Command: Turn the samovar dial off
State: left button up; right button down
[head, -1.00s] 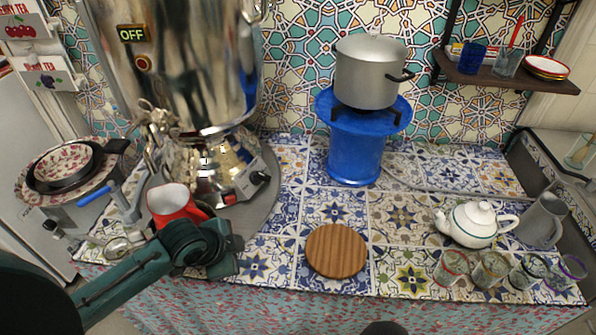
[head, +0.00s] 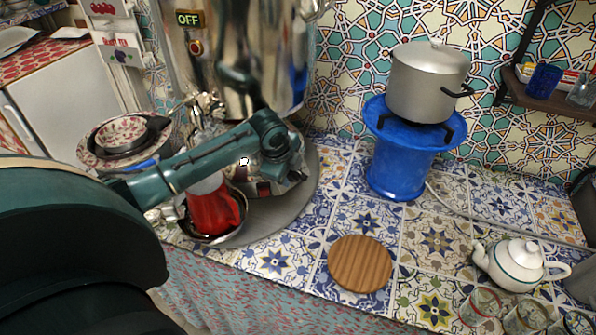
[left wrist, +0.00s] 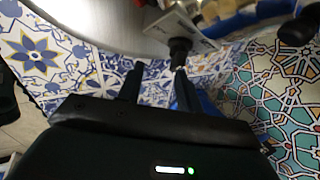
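The metal samovar (head: 245,60) stands at the back left, with an OFF sign (head: 188,18) on its body. In the left wrist view the black samovar dial (left wrist: 180,45) sticks out from a pale control box (left wrist: 190,22). My left gripper (left wrist: 158,78) is open there, its two fingers apart. The right-hand finger's tip is close to the dial and overlaps its near end; I cannot tell whether they touch. In the head view my left gripper (head: 297,174) is in front of the control box and hides the dial. My right gripper is not in view.
A red jug (head: 213,210) stands below my left arm. A blue stand (head: 395,172) with a grey pot (head: 428,85) is to the right. A wooden board (head: 360,264) and a white teapot (head: 520,262) are on the tiled counter. Tiles between them are clear.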

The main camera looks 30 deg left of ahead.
aim_at(295, 176)
pick_arm(q)
jog(key=w+f, duration=0.4)
jog(key=w, duration=0.1)
jog(key=shift+a+f, duration=0.25)
jog(key=shift+w, duration=0.1)
jog(key=shift+c, duration=0.4)
jog(key=c, duration=0.6)
jog(key=shift+o, duration=0.2)
